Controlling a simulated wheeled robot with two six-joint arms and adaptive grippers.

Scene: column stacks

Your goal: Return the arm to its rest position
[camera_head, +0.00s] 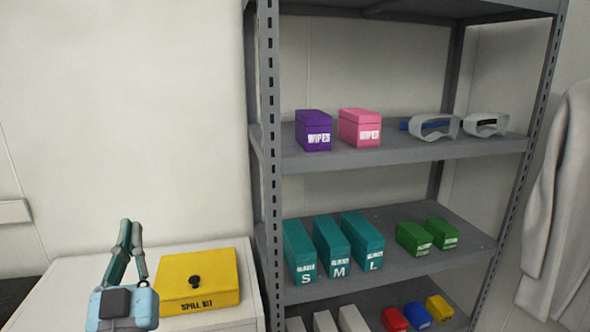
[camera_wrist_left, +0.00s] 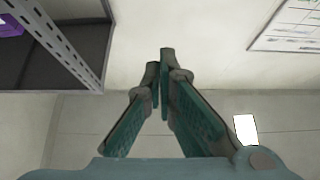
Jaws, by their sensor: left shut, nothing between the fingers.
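My left gripper (camera_head: 131,226) is at the lower left of the head view, pointing up, beside the yellow spill kit box and left of the shelf. Its two green fingers come together at the tips and hold nothing. In the left wrist view the shut fingers (camera_wrist_left: 161,58) show against the pale wall. My right gripper is in neither view.
A grey metal shelf (camera_head: 270,120) stands to the right with purple and pink wipes boxes (camera_head: 360,128), goggles (camera_head: 436,127), teal glove boxes (camera_head: 331,248) and green boxes (camera_head: 414,238). A yellow spill kit (camera_head: 198,279) lies on a white cabinet (camera_head: 75,285). The wall above is clear.

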